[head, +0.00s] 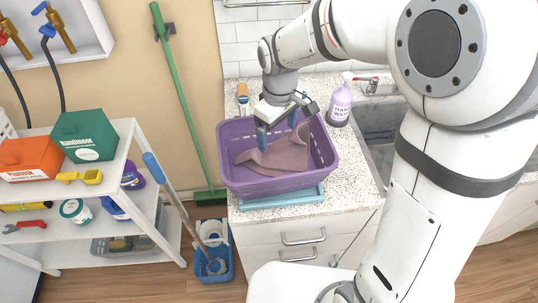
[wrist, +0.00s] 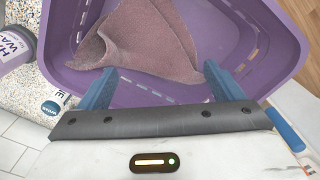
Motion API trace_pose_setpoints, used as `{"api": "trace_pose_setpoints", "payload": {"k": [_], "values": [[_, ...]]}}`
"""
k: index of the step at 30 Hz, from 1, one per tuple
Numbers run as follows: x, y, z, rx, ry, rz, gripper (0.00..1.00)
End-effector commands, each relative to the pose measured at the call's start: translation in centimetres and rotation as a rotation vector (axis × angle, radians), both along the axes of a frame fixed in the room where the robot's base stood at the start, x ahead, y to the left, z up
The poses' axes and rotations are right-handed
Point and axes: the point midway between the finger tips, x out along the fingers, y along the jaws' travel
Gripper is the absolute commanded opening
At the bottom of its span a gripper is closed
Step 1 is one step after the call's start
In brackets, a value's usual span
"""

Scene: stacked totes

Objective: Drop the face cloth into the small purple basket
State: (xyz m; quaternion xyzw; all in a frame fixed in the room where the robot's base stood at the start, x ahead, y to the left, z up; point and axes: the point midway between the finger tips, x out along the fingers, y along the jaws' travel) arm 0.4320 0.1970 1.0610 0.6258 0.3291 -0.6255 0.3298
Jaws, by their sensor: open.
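The small purple basket (head: 233,168) stands on a blue tray or lid on the speckled counter. The face cloth (head: 277,158), a dusty pink-brown, lies crumpled inside it, with one part raised against the basket's far side. In the wrist view the cloth (wrist: 150,42) rests on the basket floor and wall, and the purple basket (wrist: 225,25) fills most of the picture. My gripper (head: 277,133) is over the basket's back part. Its blue fingers (wrist: 160,85) are wide apart with nothing between them, and the cloth lies beyond the fingertips.
A blue tray or lid (head: 282,199) is under the basket. A hand wash bottle (head: 339,105) stands right of it, near the sink (head: 381,155). A shelf rack with boxes and a green broom (head: 178,95) are at left.

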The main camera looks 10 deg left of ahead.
Motion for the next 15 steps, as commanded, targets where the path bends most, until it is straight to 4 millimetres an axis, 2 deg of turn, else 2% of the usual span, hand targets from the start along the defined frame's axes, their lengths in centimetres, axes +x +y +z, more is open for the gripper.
{"api": "trace_pose_setpoints", "payload": {"k": [1,8,15], "values": [[0.0,0.0,1.0,0.001,-0.001,0.000,0.87],[0.0,0.0,3.2,0.000,0.000,-0.001,0.87],[0.0,0.0,3.4,-0.001,0.001,-0.001,0.87]]}}
